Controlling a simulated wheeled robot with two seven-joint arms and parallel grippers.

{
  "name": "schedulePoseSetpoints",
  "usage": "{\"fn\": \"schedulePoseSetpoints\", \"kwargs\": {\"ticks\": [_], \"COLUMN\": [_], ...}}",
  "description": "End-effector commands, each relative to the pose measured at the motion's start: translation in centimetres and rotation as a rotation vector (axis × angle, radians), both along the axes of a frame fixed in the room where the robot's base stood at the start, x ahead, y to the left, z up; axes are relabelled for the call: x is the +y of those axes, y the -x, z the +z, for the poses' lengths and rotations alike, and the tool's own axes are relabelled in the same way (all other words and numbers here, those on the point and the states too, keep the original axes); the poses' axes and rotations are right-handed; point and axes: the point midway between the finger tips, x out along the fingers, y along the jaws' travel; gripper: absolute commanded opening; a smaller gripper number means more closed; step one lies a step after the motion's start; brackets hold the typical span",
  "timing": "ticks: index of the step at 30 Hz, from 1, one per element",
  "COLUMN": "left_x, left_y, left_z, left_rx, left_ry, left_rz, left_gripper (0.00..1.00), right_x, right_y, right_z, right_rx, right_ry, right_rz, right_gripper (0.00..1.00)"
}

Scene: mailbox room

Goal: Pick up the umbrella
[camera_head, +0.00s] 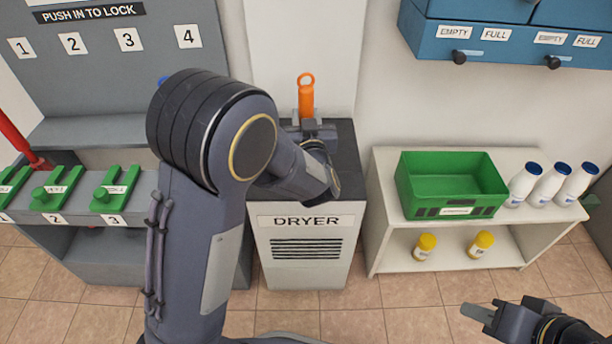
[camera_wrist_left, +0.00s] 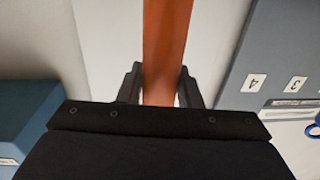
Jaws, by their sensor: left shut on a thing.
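The umbrella (camera_head: 306,96) is a slim orange thing with a ring at its top, upright above the dryer (camera_head: 304,222). My left gripper (camera_head: 310,127) is shut on it below the ring, over the dryer's dark top. My left forearm and the gripper hide its lower part, so I cannot tell whether it touches the dryer. In the left wrist view the umbrella (camera_wrist_left: 166,45) runs as an orange-red bar between the two dark fingers (camera_wrist_left: 160,90). My right gripper (camera_head: 480,313) is low at the bottom right, apart from everything; its jaw gap is not clear.
A white shelf (camera_head: 385,225) at right carries a green crate (camera_head: 455,211) and white bottles (camera_head: 548,184); yellow-capped bottles (camera_head: 425,246) stand below. A blue cabinet (camera_head: 480,40) hangs above. At left are a numbered grey panel (camera_head: 95,80), green slides (camera_head: 115,188) and a red pole (camera_head: 18,138).

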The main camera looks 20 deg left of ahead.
Motion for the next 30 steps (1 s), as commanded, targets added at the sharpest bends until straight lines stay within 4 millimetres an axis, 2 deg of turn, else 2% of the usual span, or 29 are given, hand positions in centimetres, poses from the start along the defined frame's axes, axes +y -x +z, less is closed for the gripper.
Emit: {"fn": "schedulePoseSetpoints", "kwargs": {"ticks": [11,14,17,20,30], "left_x": [0.0,0.0,0.0,0.0,0.0], "left_y": [0.0,0.0,0.0,0.0,0.0], "left_z": [0.1,0.7,2.3,4.7,13.9], "left_rx": [-0.002,-0.004,-0.006,-0.006,-0.006], "left_ry": [0.000,0.001,0.001,0.003,0.004], "left_rz": [0.000,0.000,0.000,0.000,0.000], "left_gripper": [0.00,0.00,0.00,0.00,0.00], "right_x": [0.0,0.0,0.0,0.0,0.0], "right_y": [0.0,0.0,0.0,0.0,0.0], "right_z": [0.0,0.4,1.2,2.4,6.8], "right_rx": [0.000,0.000,0.000,0.000,0.000], "right_ry": [0.000,0.000,0.000,0.000,0.000], "right_rz": [0.000,0.000,0.000,0.000,0.000], "right_gripper": [0.33,0.33,0.33,0.33,0.33]}}
